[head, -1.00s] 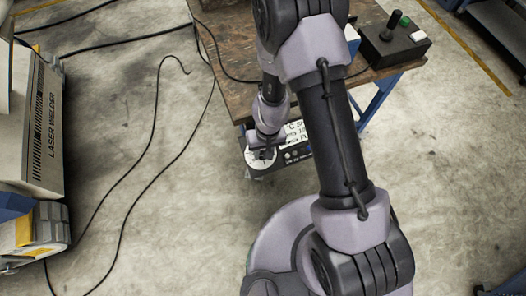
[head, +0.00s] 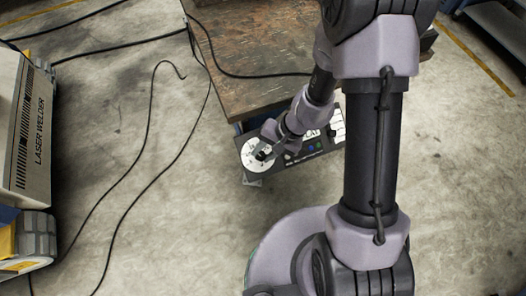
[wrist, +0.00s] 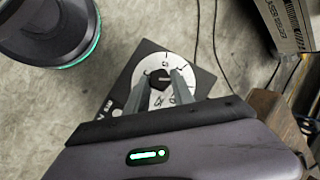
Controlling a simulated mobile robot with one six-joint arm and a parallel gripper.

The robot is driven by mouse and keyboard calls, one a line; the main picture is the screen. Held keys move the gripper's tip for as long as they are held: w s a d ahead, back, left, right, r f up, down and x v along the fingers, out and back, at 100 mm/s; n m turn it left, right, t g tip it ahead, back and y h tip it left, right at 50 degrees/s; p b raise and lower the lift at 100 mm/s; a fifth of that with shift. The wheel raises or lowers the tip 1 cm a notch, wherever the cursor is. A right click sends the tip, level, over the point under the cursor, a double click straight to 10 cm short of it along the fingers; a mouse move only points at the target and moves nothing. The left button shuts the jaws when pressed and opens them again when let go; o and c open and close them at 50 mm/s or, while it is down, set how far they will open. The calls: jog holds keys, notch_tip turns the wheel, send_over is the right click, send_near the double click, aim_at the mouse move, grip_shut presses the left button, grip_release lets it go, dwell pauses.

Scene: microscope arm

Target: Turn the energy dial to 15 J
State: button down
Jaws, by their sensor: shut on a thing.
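The energy dial (head: 251,158) is a round white scale with a dark knob at its centre, at the left end of a dark control panel (head: 318,160). In the wrist view, the dial's white face (wrist: 176,58) carries dark marks and numbers, too small to read surely. My gripper (head: 263,153) is at the dial. The wrist view shows its two grey fingers (wrist: 160,82) on either side of the black knob (wrist: 159,76), shut on it. The knob's pointer setting cannot be read. My arm hides part of the panel.
A wooden-topped table (head: 245,45) stands behind the panel. A laser welder box (head: 35,130) stands at the left. Black cables (head: 148,135) lie across the concrete floor. The floor in front of the panel, left of my base, is clear.

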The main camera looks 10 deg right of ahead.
jog(key=shift+m, duration=0.4)
dwell(0.3)
jog(key=c, duration=1.1)
grip_release()
jog(key=p+v, duration=0.3)
jog(key=v, duration=0.2)
jog(key=p+v, duration=0.3)
jog(key=v, duration=0.3)
jog(key=p+v, duration=0.3)
jog(key=v, duration=0.3)
jog(key=shift+s+d, duration=0.25)
jog(key=shift+d, duration=0.2)
